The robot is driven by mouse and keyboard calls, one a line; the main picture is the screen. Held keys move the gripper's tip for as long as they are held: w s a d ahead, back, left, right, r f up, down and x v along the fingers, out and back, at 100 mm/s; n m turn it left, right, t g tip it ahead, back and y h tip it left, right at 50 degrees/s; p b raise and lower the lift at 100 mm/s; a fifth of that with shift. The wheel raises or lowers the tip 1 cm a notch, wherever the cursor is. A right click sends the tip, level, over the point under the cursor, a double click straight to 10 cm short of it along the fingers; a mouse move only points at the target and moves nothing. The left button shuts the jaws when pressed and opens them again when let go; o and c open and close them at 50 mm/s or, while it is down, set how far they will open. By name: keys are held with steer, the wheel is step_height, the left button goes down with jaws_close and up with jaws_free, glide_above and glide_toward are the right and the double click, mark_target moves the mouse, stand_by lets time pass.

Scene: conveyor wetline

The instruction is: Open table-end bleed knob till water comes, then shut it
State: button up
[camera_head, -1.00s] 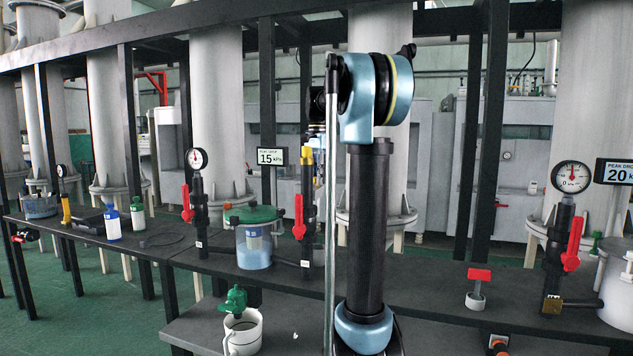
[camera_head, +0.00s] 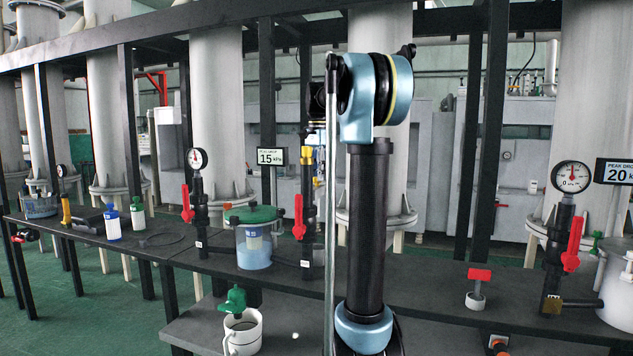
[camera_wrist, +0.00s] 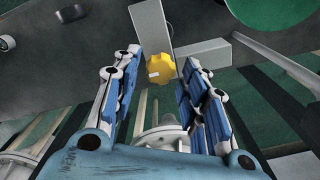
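A yellow lobed knob (camera_wrist: 158,71) with a pale mark on it shows in the wrist view, beside a grey bar. My gripper (camera_wrist: 161,62) has its two blue-padded fingers spread on either side of the knob. The fingers look open, with narrow gaps to the knob; I cannot tell its depth between them. In the head view my arm stands in front of the gripper, and I cannot make out the knob there. No water shows in the wrist view.
The long dark table (camera_head: 420,287) carries gauges, red-handled valves (camera_head: 571,243) and a green-lidded container (camera_head: 254,254). A white mug (camera_head: 242,337) stands under a green tap (camera_head: 235,298) on the lower shelf. A red-topped piece (camera_head: 479,277) stands to the right of my arm.

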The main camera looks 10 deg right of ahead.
steer(key=shift+r, duration=2.4)
steer(key=shift+s+f, duration=0.1)
steer(key=shift+s, duration=0.2)
steer(key=s+d+f+n+t+h, duration=0.2)
steer(key=s+d+n+t, duration=0.1)
steer(key=s+d+n, duration=0.15)
steer(key=s+a+f+n+y, duration=0.1)
steer(key=s+a+f+n, duration=0.1)
steer(key=s+f, duration=1.4)
steer(key=s+a+f+n+y, duration=0.1)
steer(key=s+a+f+n, duration=0.2)
steer(key=s+f, duration=1.2)
step_height(320, 180, down, 5)
steer(key=shift+s+a+f+n+g, duration=0.2)
steer(key=shift+s+a+n+g, duration=0.15)
steer(key=shift+n, duration=0.8)
steer(key=shift+w+f, duration=0.2)
steer(key=shift+w, duration=0.25)
